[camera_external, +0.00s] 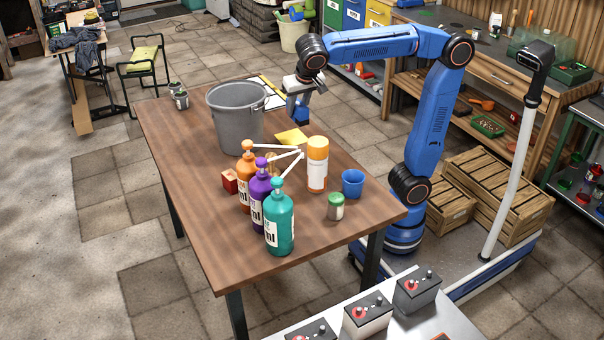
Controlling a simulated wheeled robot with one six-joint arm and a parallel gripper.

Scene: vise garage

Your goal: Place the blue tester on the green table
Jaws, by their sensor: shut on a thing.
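My gripper (300,97) hangs over the far right part of the brown table, right of the grey bucket. It is shut on a small blue thing, which looks like the blue tester (298,113). The gripper partly covers the tester, and I cannot tell whether it touches the tabletop. A green-framed table (590,116) stands at the right edge of the view, cut off by the frame, and looks like the green table. It is far from my gripper, on the other side of my arm.
The brown table (190,195) holds a grey bucket (235,118), pump bottles (279,222), an orange-and-white can (317,165), a blue cup (352,183) and a green-lidded jar (336,207). Wooden crates (500,200) stand right of my base. A wooden workbench (490,75) is behind.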

